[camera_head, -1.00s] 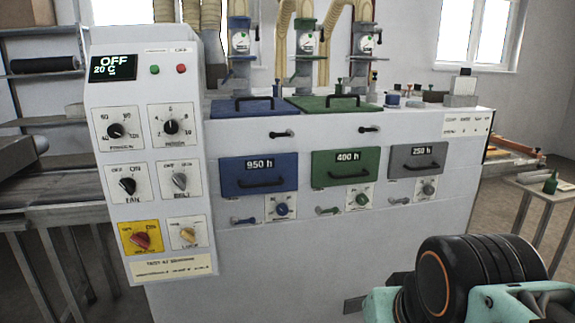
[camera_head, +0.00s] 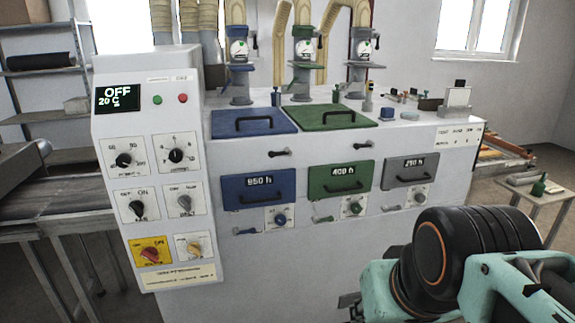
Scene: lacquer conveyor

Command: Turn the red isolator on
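The red isolator (camera_head: 150,254) is a red rotary knob on a yellow plate at the lower left of the white control panel (camera_head: 158,90). Its pointer looks tilted, but the small lettering around it is too blurred to read its setting surely. The panel's display (camera_head: 118,97) reads OFF and 20 C. Part of my arm, black and teal, shows at the lower right, well apart from the isolator. My gripper is not visible in this view.
Beside the isolator is a yellowish knob (camera_head: 194,247), with several black and grey knobs above. Blue, green and grey drawers (camera_head: 342,180) with handles line the machine front. A small table (camera_head: 540,192) stands at the right, and a conveyor with shelving (camera_head: 50,205) at the left.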

